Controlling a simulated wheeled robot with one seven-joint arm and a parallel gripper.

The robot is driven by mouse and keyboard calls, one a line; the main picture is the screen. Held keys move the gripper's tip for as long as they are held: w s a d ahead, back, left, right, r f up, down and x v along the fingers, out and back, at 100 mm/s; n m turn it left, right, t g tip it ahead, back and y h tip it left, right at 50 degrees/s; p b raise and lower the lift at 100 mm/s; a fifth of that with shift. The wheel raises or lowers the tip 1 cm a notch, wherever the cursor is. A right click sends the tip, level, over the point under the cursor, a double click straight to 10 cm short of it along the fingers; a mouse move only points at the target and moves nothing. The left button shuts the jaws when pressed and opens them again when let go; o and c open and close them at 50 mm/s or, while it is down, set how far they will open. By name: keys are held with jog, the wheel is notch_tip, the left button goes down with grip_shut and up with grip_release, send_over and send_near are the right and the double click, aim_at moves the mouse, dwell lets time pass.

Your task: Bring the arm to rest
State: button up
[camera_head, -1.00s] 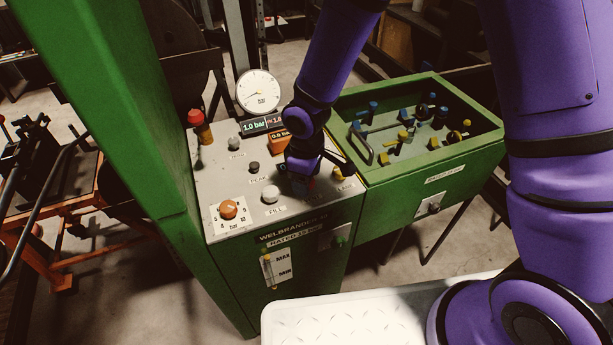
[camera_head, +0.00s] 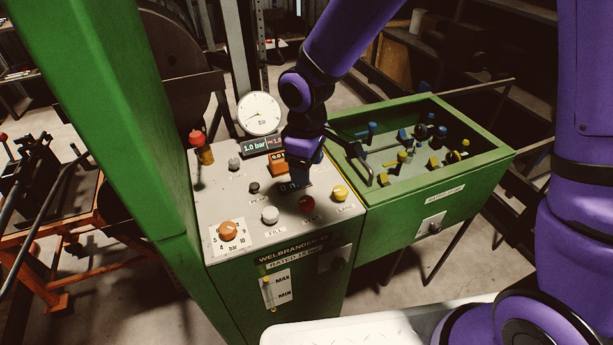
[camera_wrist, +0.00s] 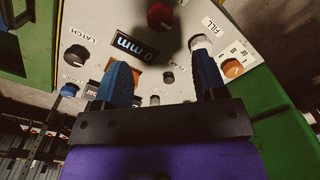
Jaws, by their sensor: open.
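My gripper (camera_head: 300,168) hangs over the sloping control panel (camera_head: 232,192) of the green crimper, beyond the red button (camera_head: 307,203). It hides part of the small millimetre display (camera_head: 290,187). In the wrist view, my gripper's two blue fingers (camera_wrist: 164,76) stand wide apart with nothing held between them. That view also shows the red button (camera_wrist: 160,16) and the display (camera_wrist: 131,47), reading 0 mm. My upper arm crosses the top of the head view. I cannot tell the exact gap between fingertips and panel.
A pressure gauge (camera_head: 259,113) and a red-topped lamp (camera_head: 200,147) stand at the panel's back. A green tray (camera_head: 440,192) with several fittings and a handle adjoins on the right. A green post (camera_head: 118,110) rises at the left. Free space shows above the tray.

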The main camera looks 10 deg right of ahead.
jog(key=shift+r, duration=0.2)
dwell(0.3)
jog(key=s+d+r+m+t, duration=0.35)
jog(key=d+r+m, duration=0.25)
jog(key=d+r, duration=0.9)
jog(key=s+d+r+m+t, duration=0.1)
jog(key=s+d+r+m, duration=0.2)
jog(key=s, duration=0.4)
jog(key=s+d+r+m, duration=0.3)
jog(key=s+d+r, duration=0.3)
jog(key=s, duration=0.2)
jog(key=shift+d+r+t, duration=0.3)
jog(key=shift+r+t, duration=0.05)
